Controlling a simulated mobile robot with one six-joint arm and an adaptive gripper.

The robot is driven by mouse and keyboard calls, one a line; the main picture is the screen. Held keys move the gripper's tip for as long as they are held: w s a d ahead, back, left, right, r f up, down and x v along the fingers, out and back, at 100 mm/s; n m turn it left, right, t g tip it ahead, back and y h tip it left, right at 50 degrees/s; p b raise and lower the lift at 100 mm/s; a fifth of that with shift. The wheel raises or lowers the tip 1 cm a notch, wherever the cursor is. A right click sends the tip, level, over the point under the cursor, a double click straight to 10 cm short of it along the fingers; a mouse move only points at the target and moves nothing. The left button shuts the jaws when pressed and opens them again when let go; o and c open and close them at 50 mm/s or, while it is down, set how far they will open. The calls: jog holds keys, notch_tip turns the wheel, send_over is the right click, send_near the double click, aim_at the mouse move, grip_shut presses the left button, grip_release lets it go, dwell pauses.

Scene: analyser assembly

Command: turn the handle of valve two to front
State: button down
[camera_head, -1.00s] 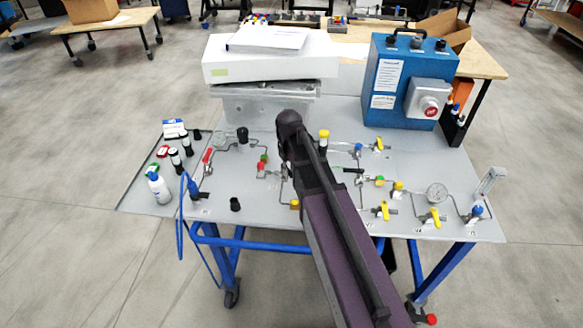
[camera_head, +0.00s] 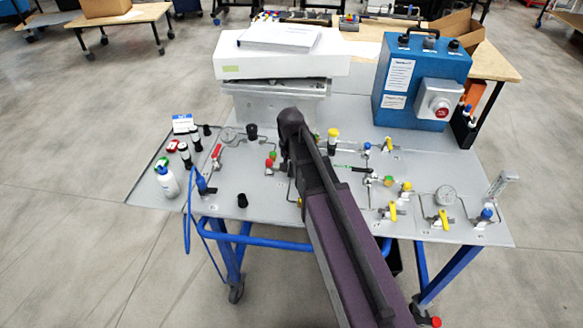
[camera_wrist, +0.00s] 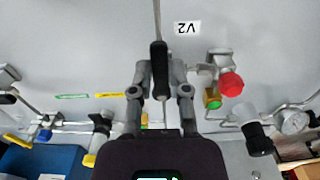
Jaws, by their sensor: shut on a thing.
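In the wrist view the black handle (camera_wrist: 158,54) of a valve stands between my two fingers, lengthwise up and down in the picture. An upside-down "V2" label (camera_wrist: 187,27) lies on the panel just right of it. My gripper (camera_wrist: 158,82) is shut on this handle, with one finger on each side. A thin metal tube (camera_wrist: 156,14) runs from the handle's far end to the top edge. The valve's body is hidden under the handle and gripper. In the head view my arm hides the gripper and the handle.
Close right of the gripper stand a red knob (camera_wrist: 231,83) and a green fitting (camera_wrist: 212,98). A gauge (camera_wrist: 293,121) sits further right. In the head view, a blue box (camera_head: 420,85) and a white instrument (camera_head: 285,75) stand at the back; yellow-handled valves (camera_head: 393,211) lie to the right.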

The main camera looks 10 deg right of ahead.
dwell(0.3)
jog(key=c, duration=0.6)
grip_release()
jog(key=shift+a, duration=0.1)
jog(key=shift+d+n, duration=0.2)
jog(key=shift+n, duration=0.2)
